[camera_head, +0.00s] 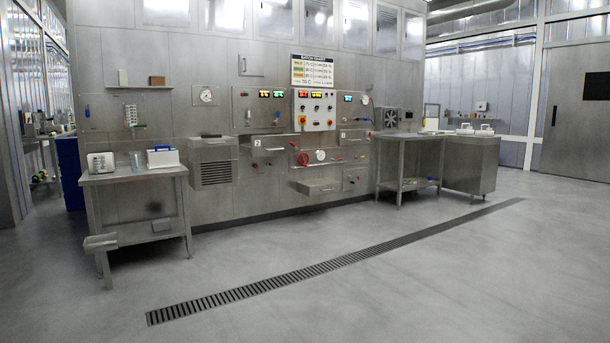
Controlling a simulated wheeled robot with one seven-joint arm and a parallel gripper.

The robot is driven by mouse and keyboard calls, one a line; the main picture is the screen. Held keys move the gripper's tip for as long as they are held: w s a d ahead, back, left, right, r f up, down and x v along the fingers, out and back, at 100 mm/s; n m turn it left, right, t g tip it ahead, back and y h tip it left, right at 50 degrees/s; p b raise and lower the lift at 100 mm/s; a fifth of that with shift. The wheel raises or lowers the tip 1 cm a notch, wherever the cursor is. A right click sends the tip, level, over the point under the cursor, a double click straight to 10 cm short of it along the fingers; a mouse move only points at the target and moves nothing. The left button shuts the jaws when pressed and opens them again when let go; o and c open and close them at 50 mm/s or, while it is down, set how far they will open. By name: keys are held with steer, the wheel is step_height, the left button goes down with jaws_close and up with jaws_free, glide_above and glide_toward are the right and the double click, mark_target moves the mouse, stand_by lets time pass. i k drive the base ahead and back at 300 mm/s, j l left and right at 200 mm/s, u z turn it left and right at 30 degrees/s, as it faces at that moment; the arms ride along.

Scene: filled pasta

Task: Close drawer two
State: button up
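A small steel drawer front with a white "2" label (257,143) is on the left of the wall's control area, below the panel of displays. A ledge-like edge juts out along its lower side, but at this distance I cannot tell how far the drawer is open. Lower and to the right, a tray-like steel drawer (318,187) sticks out from the wall; I cannot read a number on it. My gripper is not in view.
A steel table (133,177) stands at the left and another (407,143) at the right of the wall. A boxy vented unit (212,172) juts out near the left table. A floor drain grate (330,262) crosses the open grey floor, which is clear before the wall.

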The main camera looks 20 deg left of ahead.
mark_target(261, 146)
steer(key=i+j+u, duration=1.45)
steer(key=i, duration=0.65)
steer(key=i+u, duration=0.3)
steer(key=i, duration=0.65)
steer(key=i+z, duration=0.15)
steer(key=i, duration=0.3)
steer(key=i+j+z, duration=0.1)
steer(key=i, duration=0.35)
steer(key=i+j+z, duration=0.15)
steer(key=i, duration=0.3)
steer(key=i+j+z, duration=0.15)
steer(key=i, duration=0.3)
steer(key=i+j+z, duration=0.8)
steer(key=i, duration=0.15)
